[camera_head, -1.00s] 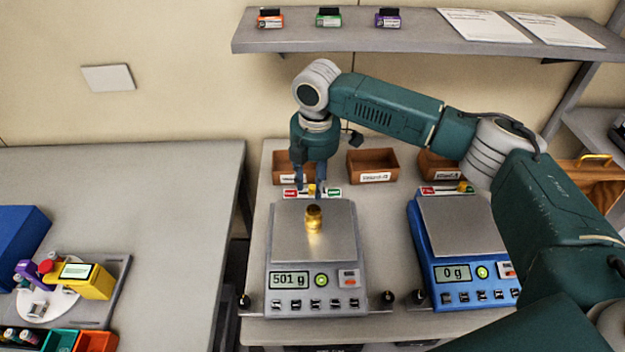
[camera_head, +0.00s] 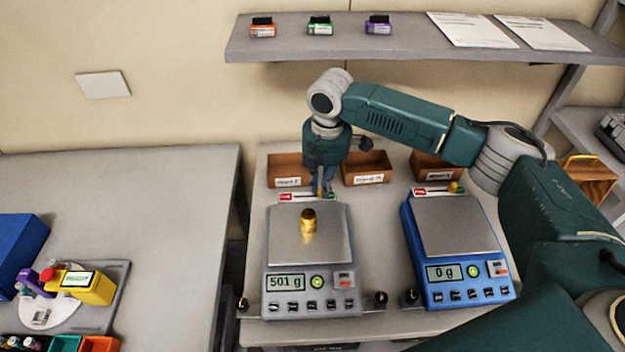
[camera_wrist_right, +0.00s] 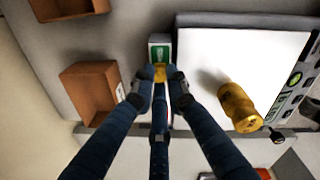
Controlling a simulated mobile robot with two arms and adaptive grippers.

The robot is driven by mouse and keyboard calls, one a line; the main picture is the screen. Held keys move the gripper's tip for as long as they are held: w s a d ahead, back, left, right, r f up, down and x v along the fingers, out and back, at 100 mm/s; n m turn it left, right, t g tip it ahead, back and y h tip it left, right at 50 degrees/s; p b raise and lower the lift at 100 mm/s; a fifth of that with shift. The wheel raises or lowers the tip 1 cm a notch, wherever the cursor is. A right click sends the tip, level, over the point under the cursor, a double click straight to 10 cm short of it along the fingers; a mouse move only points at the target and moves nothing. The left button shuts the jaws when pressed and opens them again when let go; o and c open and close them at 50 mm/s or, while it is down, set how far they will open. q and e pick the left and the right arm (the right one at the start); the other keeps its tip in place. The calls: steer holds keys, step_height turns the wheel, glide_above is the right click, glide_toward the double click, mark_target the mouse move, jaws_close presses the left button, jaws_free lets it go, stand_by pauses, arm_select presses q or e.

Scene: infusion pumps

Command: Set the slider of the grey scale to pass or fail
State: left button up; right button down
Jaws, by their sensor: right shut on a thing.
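The grey scale (camera_head: 282,245) stands on the table and its display reads 501 g. A brass weight (camera_head: 308,222) sits on its pan, and the weight also shows in the right wrist view (camera_wrist_right: 240,108). Behind the pan is the slider strip, with its red label (camera_head: 290,197) visible at the left end. My right gripper (camera_head: 323,189) points down at the strip's right part. In the right wrist view its fingertips are shut on the yellow slider knob (camera_wrist_right: 160,73), right beside the green label (camera_wrist_right: 160,48). The gripper hides the rest of the strip. My left gripper is not in view.
The blue scale (camera_head: 455,228), reading 0 g, stands to the right with its own slider strip. Brown bins (camera_head: 366,168) stand close behind the scales. A shelf (camera_head: 380,48) hangs above. A side table (camera_head: 140,190) is at the left.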

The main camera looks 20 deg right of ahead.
steer(key=c, duration=1.8)
jaws_free()
steer(key=shift+d, duration=0.1)
steer(key=shift+o, duration=0.4)
steer(key=shift+s, duration=0.1)
steer(key=shift+d, duration=0.1)
steer(key=shift+r, duration=0.1)
steer(key=shift+r, duration=0.3)
step_height(320, 180, up, 11)
steer(key=shift+s+r, duration=0.15)
steer(key=shift+s, duration=0.25)
steer(key=shift+d, duration=0.1)
